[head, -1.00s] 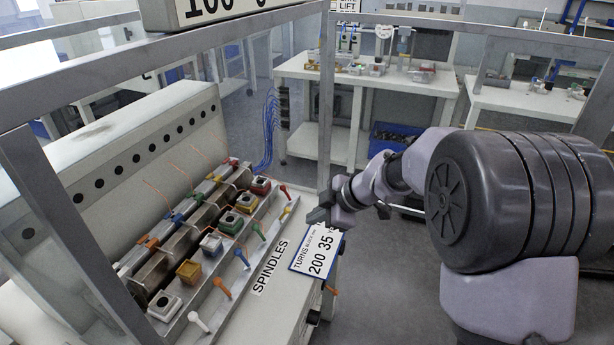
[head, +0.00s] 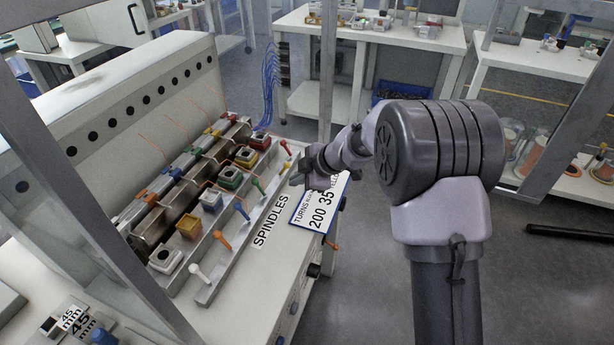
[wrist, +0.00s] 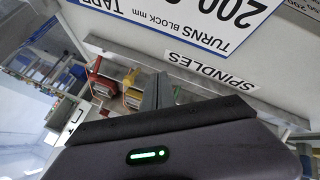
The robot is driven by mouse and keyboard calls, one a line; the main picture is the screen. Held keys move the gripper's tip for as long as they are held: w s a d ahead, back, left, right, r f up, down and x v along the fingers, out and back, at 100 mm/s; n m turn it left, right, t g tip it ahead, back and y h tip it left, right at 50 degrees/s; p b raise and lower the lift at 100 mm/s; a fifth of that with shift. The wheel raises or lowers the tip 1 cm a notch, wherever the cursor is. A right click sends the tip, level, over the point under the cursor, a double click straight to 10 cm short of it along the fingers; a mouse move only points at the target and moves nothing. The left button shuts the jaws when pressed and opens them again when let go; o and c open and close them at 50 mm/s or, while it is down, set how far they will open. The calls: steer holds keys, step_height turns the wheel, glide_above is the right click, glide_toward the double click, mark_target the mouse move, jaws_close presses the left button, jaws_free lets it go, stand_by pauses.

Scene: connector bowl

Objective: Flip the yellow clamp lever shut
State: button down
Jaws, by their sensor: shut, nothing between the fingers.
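The yellow clamp lever (head: 287,165) is on the metal rail (head: 212,287) at the front of the spindle machine, between the green lever (head: 258,186) and the red lever (head: 286,147). In the wrist view the yellow lever (wrist: 131,76) shows left of the fingertips, with the red lever farther left. My gripper (head: 297,180) is shut and empty, close to the far end of the rail beside the yellow lever. In the wrist view my gripper (wrist: 158,90) points toward the rail. Whether it touches the lever, I cannot tell.
Blue, orange and white levers (head: 200,272) stand nearer along the rail. Coloured square blocks, including a yellow one (head: 246,155), sit behind it. A white number card (head: 322,205) lies right of the rail. Grey frame posts (head: 329,70) stand around the machine.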

mark_target(284, 169)
steer(key=shift+w+a+r+p, duration=0.1)
steer(key=shift+w+a, duration=0.1)
steer(key=shift+w, duration=0.45)
steer(key=shift+w+a+p, duration=0.1)
steer(key=shift+w+a, duration=0.1)
steer(key=shift+w, duration=0.5)
steer(key=shift+w+a+r+p, duration=0.1)
steer(key=shift+w+a, duration=0.1)
steer(key=shift+w, duration=0.45)
steer(key=p, duration=0.2)
steer(key=shift+a+r+h+p, duration=0.2)
steer(key=shift+r+h+p, duration=0.1)
steer(key=shift+h+p, duration=0.1)
